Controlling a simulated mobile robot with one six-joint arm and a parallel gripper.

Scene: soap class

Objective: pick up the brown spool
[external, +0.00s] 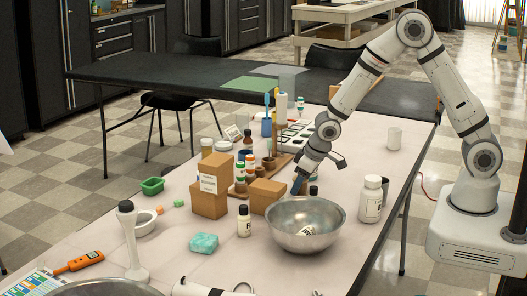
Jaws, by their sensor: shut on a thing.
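My gripper (298,184) points down behind the steel bowl, just right of the small cardboard box. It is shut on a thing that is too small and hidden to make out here. I cannot clearly pick out the brown spool. A small brown round piece (269,163) stands on the wooden rack behind the small box, apart from my gripper; I cannot tell whether it is a spool.
A steel bowl (284,237) stands in front of my gripper. A larger white bottle (370,208) is at the right. The table's right part (391,165) is fairly clear.

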